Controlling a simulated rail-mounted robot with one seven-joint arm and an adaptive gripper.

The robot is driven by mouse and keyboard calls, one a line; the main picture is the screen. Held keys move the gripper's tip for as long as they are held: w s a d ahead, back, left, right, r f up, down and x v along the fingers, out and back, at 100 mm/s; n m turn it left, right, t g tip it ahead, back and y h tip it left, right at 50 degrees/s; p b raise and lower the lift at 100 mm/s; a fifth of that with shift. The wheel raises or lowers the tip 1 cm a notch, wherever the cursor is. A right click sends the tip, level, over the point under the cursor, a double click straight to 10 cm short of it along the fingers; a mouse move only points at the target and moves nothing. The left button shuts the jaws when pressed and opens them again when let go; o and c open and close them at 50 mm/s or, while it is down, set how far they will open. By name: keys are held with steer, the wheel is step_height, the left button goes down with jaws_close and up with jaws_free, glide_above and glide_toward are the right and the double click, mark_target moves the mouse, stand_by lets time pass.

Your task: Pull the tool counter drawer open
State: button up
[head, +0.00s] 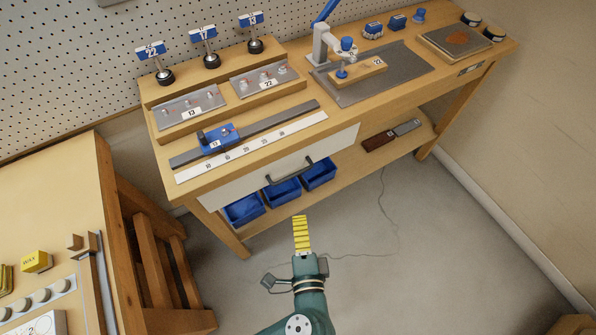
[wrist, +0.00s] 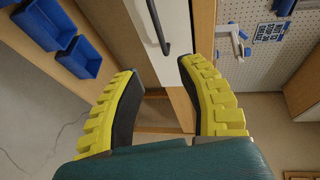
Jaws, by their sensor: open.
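The tool counter drawer has a pale front (head: 334,152) under the bench top and looks shut. Its dark bar handle (head: 290,171) sits near the middle of that front. In the wrist view the drawer front (wrist: 168,62) and handle (wrist: 157,28) lie ahead at the top, partly cut off by the frame. My gripper (head: 300,222) is below and in front of the handle in the head view, apart from it. In the wrist view its yellow-ribbed fingers (wrist: 165,92) are spread with nothing between them.
Blue bins (head: 283,191) stand on the shelf below the drawer. The bench top holds a rail with a blue slider (head: 219,139), number plates and a small blue-and-white arm (head: 330,45). A wooden table (head: 60,185) stands at the left. Floor at right is clear except a thin cable.

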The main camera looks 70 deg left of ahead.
mark_target(294, 174)
steer(key=shift+b+x, duration=2.15)
steer(key=shift+x, duration=6.1)
steer(key=shift+o, duration=0.2)
steer(key=shift+r, duration=0.1)
jaws_close()
